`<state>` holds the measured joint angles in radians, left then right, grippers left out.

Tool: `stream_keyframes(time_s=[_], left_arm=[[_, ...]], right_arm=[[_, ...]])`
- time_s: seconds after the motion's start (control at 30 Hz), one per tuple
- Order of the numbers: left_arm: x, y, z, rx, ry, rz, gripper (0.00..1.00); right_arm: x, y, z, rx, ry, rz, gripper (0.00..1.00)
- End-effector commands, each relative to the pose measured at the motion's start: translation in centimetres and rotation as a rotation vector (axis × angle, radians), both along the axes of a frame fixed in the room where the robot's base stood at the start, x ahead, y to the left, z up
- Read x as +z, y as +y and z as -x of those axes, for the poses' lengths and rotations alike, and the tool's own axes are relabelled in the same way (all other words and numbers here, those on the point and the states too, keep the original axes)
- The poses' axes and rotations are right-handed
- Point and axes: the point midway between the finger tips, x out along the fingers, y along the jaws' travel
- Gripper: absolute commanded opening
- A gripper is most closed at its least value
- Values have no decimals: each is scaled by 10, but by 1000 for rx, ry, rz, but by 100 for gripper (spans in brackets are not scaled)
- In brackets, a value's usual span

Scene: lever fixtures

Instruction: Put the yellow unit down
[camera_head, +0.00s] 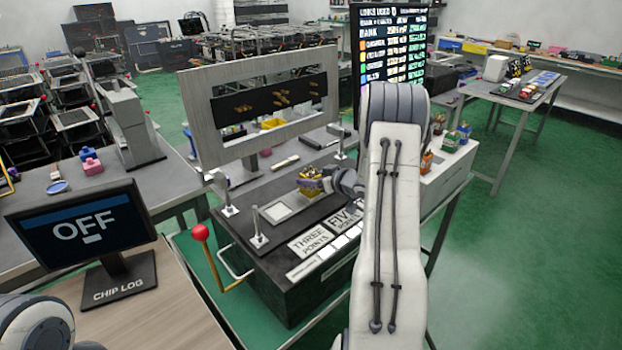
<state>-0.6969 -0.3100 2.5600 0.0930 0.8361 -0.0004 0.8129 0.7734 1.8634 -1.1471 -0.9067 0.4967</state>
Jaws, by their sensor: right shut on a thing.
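The yellow unit (309,175) is a small yellow block with dark parts, just above or on the dark fixture (275,290); I cannot tell if it touches the top. My right gripper (318,181) is shut on it, coming from the right, with my pale arm across the middle of the view. The fixture's top has a light square plate (284,205) to the left of the unit, and labels "THREE POINTS" (311,241) and "FIVE" (342,221), the second partly hidden by my arm. My left gripper is out of view; only part of that arm shows at lower left.
A lever with a red ball (200,232) stands at the fixture's left side. An "OFF" monitor (85,228) stands at left. A lit list screen (390,45) is behind my arm.

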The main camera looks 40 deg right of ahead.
Motion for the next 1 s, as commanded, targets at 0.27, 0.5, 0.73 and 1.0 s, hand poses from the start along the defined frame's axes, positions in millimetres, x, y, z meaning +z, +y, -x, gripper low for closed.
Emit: stream_keyframes(time_s=[0.27,0.5,0.73,1.0], left_arm=[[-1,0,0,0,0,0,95],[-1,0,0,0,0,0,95],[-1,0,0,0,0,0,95],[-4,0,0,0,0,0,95]], right_arm=[[-3,0,0,0,0,0,90],[-3,0,0,0,0,0,90],[5,-2,12,-2,0,0,90],[28,-7,65,-4,0,2,90]])
